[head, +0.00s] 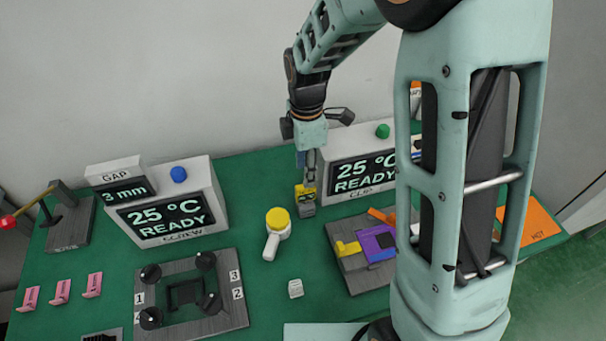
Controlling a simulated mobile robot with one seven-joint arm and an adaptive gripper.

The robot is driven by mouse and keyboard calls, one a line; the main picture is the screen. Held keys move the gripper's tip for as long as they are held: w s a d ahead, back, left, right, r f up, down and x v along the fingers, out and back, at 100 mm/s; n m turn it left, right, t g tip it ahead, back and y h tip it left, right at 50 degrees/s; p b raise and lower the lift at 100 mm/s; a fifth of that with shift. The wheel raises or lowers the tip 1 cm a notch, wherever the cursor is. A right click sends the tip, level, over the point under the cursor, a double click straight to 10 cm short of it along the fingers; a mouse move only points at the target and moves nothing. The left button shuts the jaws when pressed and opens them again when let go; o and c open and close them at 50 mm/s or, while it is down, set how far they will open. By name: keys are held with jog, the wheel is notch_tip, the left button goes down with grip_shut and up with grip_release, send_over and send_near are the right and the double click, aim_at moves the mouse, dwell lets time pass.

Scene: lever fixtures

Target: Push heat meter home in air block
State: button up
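My gripper (309,180) points straight down in the middle of the head view, behind the white-handled piece. Its fingertips are at a small yellow piece with dark marks (302,190), which looks like the heat meter. Below and beside it is a small grey block (307,210), which may be the air block. I cannot tell how deep the yellow piece sits in the block, or whether the fingers grip it or only touch it. The fingers appear as one narrow grey shape, so their opening is unclear.
A yellow-topped piece with a white handle (277,222) stands just in front. The SCREW display (172,212) is left, the CLIP display (361,174) right. A knobbed fixture (227,312) and a purple-block fixture (357,277) are nearer. My arm hides the right side.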

aim_at(305, 195)
jog(key=f, duration=0.4)
jog(key=shift+s+f, duration=0.25)
jog(key=shift+f, duration=0.1)
jog(key=shift+w+f+p, duration=0.15)
jog(key=shift+f+p, duration=0.2)
jog(key=shift+f, duration=1.2)
jog(key=shift+w+f+p, duration=0.1)
jog(key=shift+f+p, duration=0.2)
jog(key=shift+f, duration=1.2)
grip_shut()
